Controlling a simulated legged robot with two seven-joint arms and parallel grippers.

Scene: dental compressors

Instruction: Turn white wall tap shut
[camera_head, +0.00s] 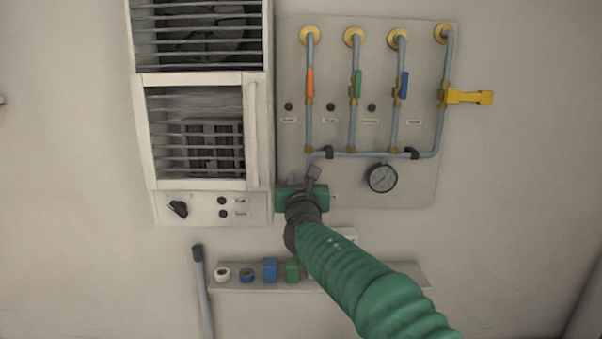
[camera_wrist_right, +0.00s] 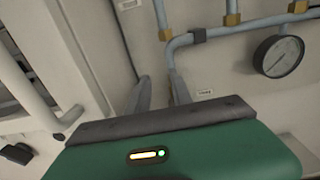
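I see no white-handled tap in either view. The wall panel (camera_head: 425,180) has several pipes with coloured tap handles. The orange handle (camera_head: 310,83), green handle (camera_head: 358,84) and blue handle (camera_head: 404,85) lie along their upright pipes. The yellow handle (camera_head: 468,97) sticks out sideways to the right, across its pipe. My right gripper (camera_head: 303,177) is below the panel's lower left pipe bend, apart from the handles. In the wrist view its two fingers (camera_wrist_right: 160,80) stand apart with nothing between them. My left gripper is not in view.
A round gauge (camera_head: 382,178) hangs under the horizontal pipe (camera_head: 365,154). A white louvred cabinet (camera_head: 200,195) stands left of the panel. A shelf (camera_head: 400,272) below holds tape rolls and small blue and green items. A grey rod (camera_head: 203,290) leans at left.

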